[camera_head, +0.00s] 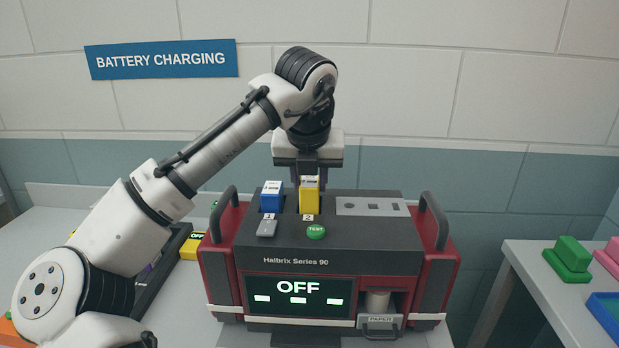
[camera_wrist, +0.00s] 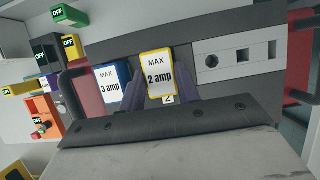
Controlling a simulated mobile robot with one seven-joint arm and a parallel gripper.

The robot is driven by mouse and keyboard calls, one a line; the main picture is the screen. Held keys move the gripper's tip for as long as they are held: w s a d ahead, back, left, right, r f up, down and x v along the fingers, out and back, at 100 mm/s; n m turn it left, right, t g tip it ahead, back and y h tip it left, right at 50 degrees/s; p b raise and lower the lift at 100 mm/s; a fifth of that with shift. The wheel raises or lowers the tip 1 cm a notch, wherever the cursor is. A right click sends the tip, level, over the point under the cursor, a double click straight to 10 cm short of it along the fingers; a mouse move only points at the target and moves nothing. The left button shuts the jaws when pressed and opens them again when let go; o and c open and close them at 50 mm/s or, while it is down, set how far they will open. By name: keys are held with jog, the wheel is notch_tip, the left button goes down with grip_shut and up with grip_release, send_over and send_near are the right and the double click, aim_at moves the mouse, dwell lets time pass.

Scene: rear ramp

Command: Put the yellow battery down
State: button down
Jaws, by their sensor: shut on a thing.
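The yellow battery (camera_head: 309,199) is upright at slot 2 of the dark red and grey Halbrix Series 90 machine (camera_head: 300,240). In the wrist view the yellow battery (camera_wrist: 157,75) has a label reading MAX 2 amp. My gripper (camera_head: 310,178) points down from above and is shut on it; in the wrist view the purple fingers of my gripper (camera_wrist: 160,92) lie on both sides of it. I cannot tell whether its lower end is fully seated. The machine's screen (camera_head: 298,298) reads OFF.
A blue battery (camera_head: 271,197), labelled MAX 3 amp, stands in slot 1 close to my gripper's left side. A green TEST button (camera_head: 316,231) and grey key (camera_head: 267,228) are in front. Upright handles flank the machine. A side table (camera_head: 530,275) holds green blocks (camera_head: 568,260).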

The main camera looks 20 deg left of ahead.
jog(key=shift+f, duration=0.55)
jog(key=c, duration=1)
grip_release()
jog(key=shift+r, duration=0.5)
jog(key=v, duration=1.2)
jog(key=shift+r, duration=0.15)
